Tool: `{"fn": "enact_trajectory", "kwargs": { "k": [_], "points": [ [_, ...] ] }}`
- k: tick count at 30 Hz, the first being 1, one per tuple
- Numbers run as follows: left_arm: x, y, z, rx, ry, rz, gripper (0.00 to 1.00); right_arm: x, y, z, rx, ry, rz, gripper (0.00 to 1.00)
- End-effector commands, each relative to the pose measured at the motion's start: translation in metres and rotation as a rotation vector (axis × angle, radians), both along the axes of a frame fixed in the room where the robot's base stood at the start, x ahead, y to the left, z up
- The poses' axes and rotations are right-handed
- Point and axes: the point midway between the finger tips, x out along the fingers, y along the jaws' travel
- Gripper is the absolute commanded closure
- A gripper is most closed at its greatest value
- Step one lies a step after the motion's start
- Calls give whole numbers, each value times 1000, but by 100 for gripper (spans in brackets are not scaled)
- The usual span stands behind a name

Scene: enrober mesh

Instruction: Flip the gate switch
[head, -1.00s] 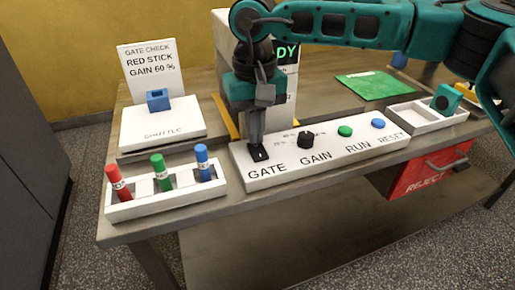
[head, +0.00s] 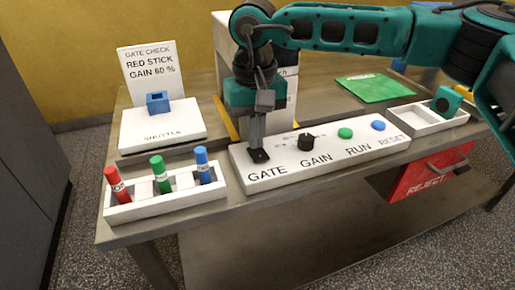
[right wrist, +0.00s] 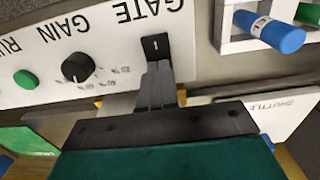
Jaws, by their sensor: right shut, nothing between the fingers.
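The gate switch (head: 259,156) is a small black rocker at the left end of the white control panel (head: 330,162), above the word GATE. In the right wrist view the switch (right wrist: 156,46) shows a short white mark. My right gripper (head: 257,146) points down with its fingers shut and empty, their tips at the switch's back edge. In the right wrist view the fingertips (right wrist: 157,68) are right at the switch; I cannot tell whether they touch it. My left gripper is not in view.
The panel also has a black gain knob (head: 306,142), a green RUN button (head: 345,133) and a blue RESET button (head: 378,125). A white rack (head: 165,205) with red, green and blue sticks stands at the left. A blue block (head: 157,102) sits on the shuttle plate (head: 163,129).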

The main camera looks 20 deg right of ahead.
Motion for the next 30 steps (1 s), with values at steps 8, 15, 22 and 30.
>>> {"fn": "enact_trajectory", "kwargs": {
  "k": [8,15,22,30],
  "points": [
    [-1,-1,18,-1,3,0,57,0,0,26,1,-2,-1,100],
    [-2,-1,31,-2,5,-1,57,1,0,45,1,-2,-1,100],
    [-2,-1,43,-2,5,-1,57,1,0,63,1,-2,-1,100],
    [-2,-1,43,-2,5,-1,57,0,0,64,0,-2,0,100]
  ]
}}
